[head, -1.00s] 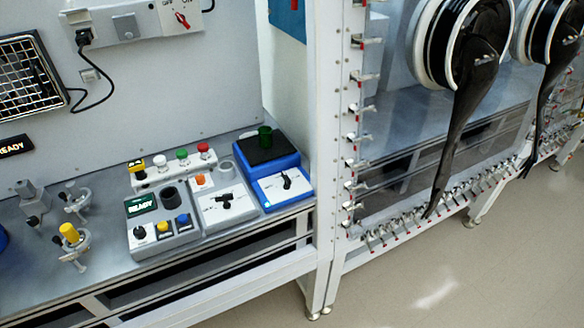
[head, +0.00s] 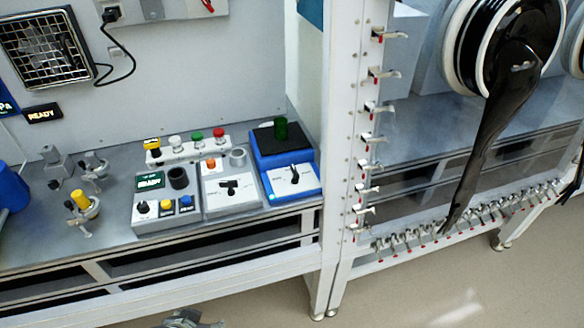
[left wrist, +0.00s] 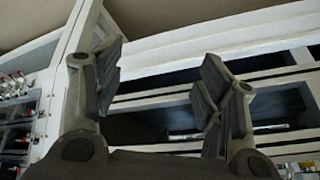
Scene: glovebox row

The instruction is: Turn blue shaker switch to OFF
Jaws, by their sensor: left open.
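The blue shaker (head: 283,160) stands on the bench at its right end, with a black platform on top and a green vessel (head: 281,128) on it. Its white front panel carries a black switch (head: 294,175); the printed marks are too small to read. My left gripper (left wrist: 160,85) is open and empty in the left wrist view, facing the white bench frame and dark shelf. In the head view only a grey part that may be my left gripper (head: 188,320) shows at the bottom edge, below and in front of the bench. My right gripper is not in view.
Left of the shaker are a white device with a black knob (head: 228,187) and a grey box with a READY display (head: 150,181). Buttons on a strip (head: 188,149) stand behind. A white post (head: 345,130) and glovebox with black gloves (head: 490,120) are at the right.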

